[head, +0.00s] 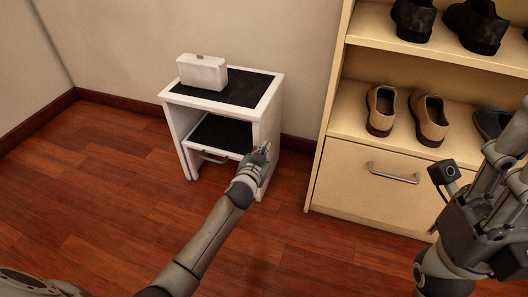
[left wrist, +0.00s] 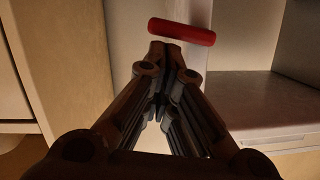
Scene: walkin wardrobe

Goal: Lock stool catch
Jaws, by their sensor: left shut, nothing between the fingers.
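The stool (head: 268,102) is a white two-step unit with black treads, standing against the wall in the head view. My left gripper (head: 261,153) is at its front right side, shut and empty. A red bar, which looks like the catch (left wrist: 182,31), lies just beyond the closed fingertips (left wrist: 168,48) in the left wrist view. I cannot tell whether they touch it. My right gripper (head: 503,150) is raised at the right edge, away from the stool, partly cut off.
A white box (head: 202,72) stands on the stool's top step. A light wooden shelf unit (head: 345,150) with shoes and a drawer with a metal handle (head: 393,178) stands to the right. Wooden floor (head: 90,190) is clear to the left of the stool.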

